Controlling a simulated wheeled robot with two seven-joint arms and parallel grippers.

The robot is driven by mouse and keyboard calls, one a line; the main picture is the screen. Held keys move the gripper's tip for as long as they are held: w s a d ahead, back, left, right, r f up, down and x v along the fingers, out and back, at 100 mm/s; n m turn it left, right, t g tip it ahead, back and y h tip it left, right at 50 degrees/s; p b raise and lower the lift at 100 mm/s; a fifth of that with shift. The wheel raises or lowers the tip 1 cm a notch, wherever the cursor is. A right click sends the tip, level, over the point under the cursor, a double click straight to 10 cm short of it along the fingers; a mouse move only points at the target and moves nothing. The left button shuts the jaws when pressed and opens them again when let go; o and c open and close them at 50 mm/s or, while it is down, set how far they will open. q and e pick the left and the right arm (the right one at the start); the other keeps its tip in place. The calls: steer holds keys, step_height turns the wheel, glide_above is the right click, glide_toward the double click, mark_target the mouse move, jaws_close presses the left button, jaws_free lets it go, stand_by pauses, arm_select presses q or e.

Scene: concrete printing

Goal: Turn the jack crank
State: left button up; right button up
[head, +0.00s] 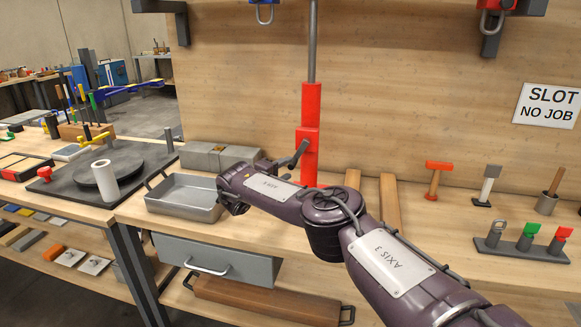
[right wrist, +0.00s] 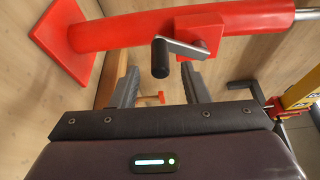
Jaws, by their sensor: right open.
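The red jack (head: 311,105) stands upright on the bench against the wooden back panel, with a grey rod rising from its top. Its crank (head: 297,154) is a grey arm on a red block, pointing down and left. In the right wrist view the crank (right wrist: 188,47) ends in a black knob (right wrist: 160,58). My right gripper (right wrist: 160,76) is open, its two grey fingers one on each side of the knob's line. The knob lies around the level of the fingertips; I cannot tell whether it touches them. In the head view my right arm hides part of the bench. My left gripper is not in view.
A metal tray (head: 186,198) sits left of the jack, with a grey block (head: 218,156) behind it. A red-headed mallet (head: 437,178) and a rack of small tools (head: 520,245) stand right. A grey drawer (head: 215,260) is under the bench top.

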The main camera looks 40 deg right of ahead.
steer(key=v, duration=0.4)
steer(key=shift+a, duration=0.1)
stand_by(0.4)
